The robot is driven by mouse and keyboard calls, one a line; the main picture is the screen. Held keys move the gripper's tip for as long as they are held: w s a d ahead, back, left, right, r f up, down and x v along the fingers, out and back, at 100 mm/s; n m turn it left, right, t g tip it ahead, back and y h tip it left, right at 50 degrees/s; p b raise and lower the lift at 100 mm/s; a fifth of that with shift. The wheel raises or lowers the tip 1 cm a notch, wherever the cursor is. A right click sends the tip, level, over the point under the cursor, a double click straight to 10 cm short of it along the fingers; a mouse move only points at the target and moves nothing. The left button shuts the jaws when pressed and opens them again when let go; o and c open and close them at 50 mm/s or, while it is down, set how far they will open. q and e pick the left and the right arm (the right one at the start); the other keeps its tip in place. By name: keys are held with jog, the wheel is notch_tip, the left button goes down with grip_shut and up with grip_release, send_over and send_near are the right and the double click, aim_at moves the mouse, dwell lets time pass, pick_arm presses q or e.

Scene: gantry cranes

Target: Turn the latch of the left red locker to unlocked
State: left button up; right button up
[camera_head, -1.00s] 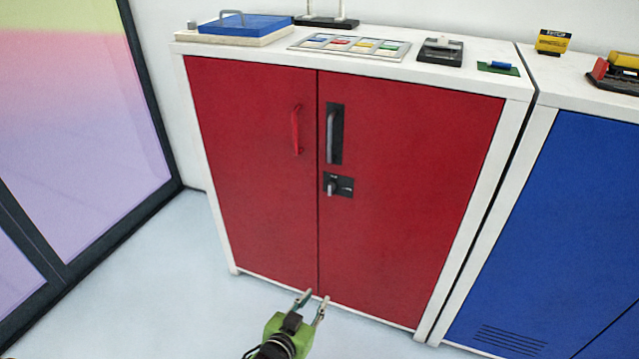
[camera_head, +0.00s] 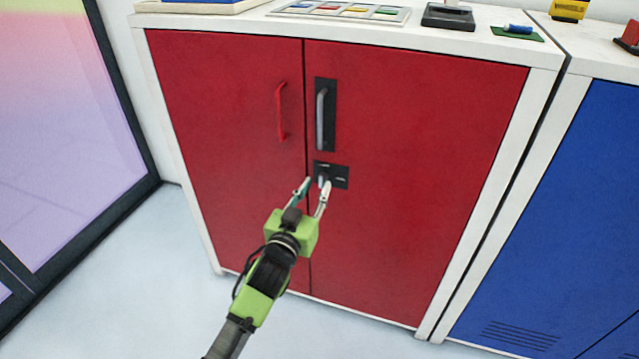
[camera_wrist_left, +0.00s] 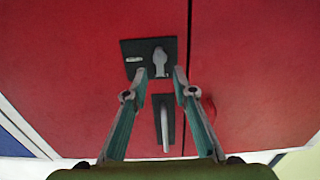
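The red locker (camera_head: 420,150) has two doors under a white top. The latch (camera_head: 333,170) is a dark plate with a grey knob on the right door, below a grey handle in a black recess (camera_head: 326,115). In the left wrist view the latch knob (camera_wrist_left: 160,58) stands roughly upright, along the door's height. My left gripper (camera_head: 316,186) is open, its fingertips just at the lower part of the latch. In the wrist view the open fingers (camera_wrist_left: 161,76) are to either side of the knob's line; contact cannot be told. My right gripper is not in view.
A red handle (camera_head: 281,112) sticks out from the left door. A blue locker (camera_head: 560,220) stands to the right. The white top holds a tray of coloured pieces (camera_head: 340,10) and a black device (camera_head: 448,17). The floor (camera_head: 130,290) in front is clear.

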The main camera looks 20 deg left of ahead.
aim_at(321, 179)
pick_arm(q)
jog(key=shift+w, duration=1.8)
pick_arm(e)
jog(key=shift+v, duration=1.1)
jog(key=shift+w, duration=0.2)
pick_arm(q)
grip_shut()
